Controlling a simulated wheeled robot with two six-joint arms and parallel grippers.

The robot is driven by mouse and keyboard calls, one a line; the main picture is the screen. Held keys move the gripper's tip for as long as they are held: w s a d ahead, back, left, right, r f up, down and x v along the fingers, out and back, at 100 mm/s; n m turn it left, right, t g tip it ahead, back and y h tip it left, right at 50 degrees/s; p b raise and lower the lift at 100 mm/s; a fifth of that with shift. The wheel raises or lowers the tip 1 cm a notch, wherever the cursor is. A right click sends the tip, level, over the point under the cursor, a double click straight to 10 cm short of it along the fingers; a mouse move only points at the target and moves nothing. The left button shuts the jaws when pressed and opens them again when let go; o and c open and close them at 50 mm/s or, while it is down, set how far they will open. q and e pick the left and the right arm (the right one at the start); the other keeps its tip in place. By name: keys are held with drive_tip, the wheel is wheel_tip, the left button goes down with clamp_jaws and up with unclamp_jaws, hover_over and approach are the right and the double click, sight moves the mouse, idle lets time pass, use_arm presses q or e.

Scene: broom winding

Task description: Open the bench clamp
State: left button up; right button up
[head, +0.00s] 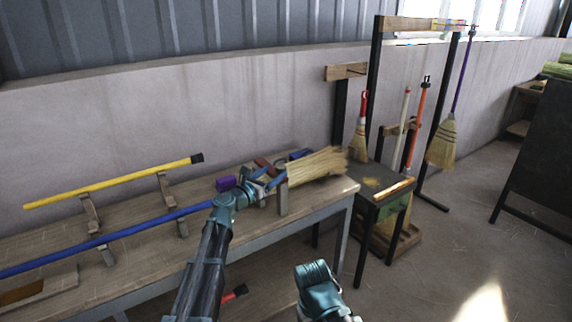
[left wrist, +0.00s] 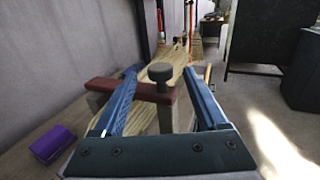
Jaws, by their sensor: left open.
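The bench clamp shows in the left wrist view as a dark red bar (left wrist: 135,90) with a dark round knob (left wrist: 160,72) on a post. In the head view the red clamp bar (head: 264,164) is partly hidden by my gripper, near the bench's right end. A straw broom bundle (head: 315,165) lies at the clamp; its straw also shows behind the knob in the left wrist view. My left gripper (head: 268,180) is open, and its blue fingers in the left wrist view (left wrist: 160,82) stand either side of the knob. I cannot tell whether they touch it. My right gripper's fingers are not visible.
The wooden workbench (head: 140,258) bears a yellow pole (head: 115,182) and a blue pole (head: 110,236) on wooden rests. A purple block (head: 226,183) lies left of the clamp. A small stool (head: 372,190) and a rack with brooms stand right. Floor at lower right is clear.

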use_arm(q)
drive_tip(key=x, duration=0.8)
drive_tip(key=shift+d, duration=0.1)
drive_tip(key=shift+c, duration=0.2)
clamp_jaws()
idle(1.1)
